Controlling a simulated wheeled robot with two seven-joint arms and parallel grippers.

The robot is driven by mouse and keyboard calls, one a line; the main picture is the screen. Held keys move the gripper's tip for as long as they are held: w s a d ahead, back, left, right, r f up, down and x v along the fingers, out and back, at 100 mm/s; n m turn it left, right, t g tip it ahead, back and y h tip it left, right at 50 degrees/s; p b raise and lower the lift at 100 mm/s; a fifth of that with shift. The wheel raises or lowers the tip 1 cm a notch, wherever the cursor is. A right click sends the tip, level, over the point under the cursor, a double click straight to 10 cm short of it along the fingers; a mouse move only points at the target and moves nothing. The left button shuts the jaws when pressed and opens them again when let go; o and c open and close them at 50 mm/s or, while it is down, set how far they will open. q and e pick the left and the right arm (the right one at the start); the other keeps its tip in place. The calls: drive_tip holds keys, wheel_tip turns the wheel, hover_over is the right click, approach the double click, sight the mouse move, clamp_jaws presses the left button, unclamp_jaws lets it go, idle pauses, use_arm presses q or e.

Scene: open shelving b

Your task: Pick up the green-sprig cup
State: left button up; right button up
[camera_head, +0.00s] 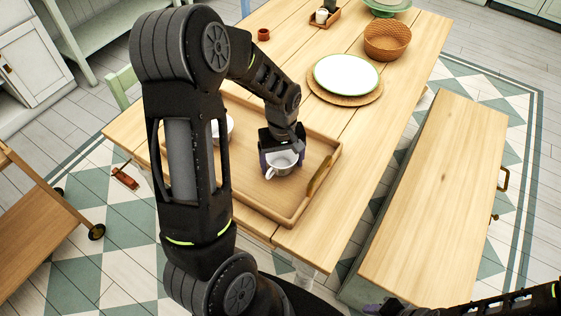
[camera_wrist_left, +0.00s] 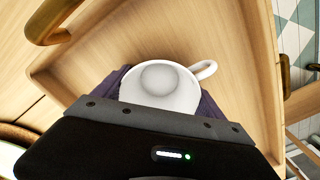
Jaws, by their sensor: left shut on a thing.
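A white cup (camera_head: 279,166) with a handle stands in the wooden tray (camera_head: 297,196) on the table, between the fingers of my left gripper (camera_head: 281,156). My left gripper comes down from above and is shut on this cup. In the left wrist view the white cup (camera_wrist_left: 162,86) shows its open mouth and its handle at upper right. No green sprig can be made out on it. A second white vessel (camera_head: 229,127) is partly hidden behind my left arm. My right gripper (camera_head: 384,307) shows only in part at the bottom edge.
The tray has a brass handle (camera_head: 324,174). A white plate with green rim (camera_head: 346,74) lies on a woven mat, near a wicker basket (camera_head: 387,40). A wooden bench (camera_head: 437,190) stands right of the table. A wooden cart (camera_head: 35,215) is at left.

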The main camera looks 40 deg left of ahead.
use_arm(q)
drive_tip(key=shift+r, duration=0.1)
wheel_tip(320, 180, up, 10)
idle(0.6)
idle(0.4)
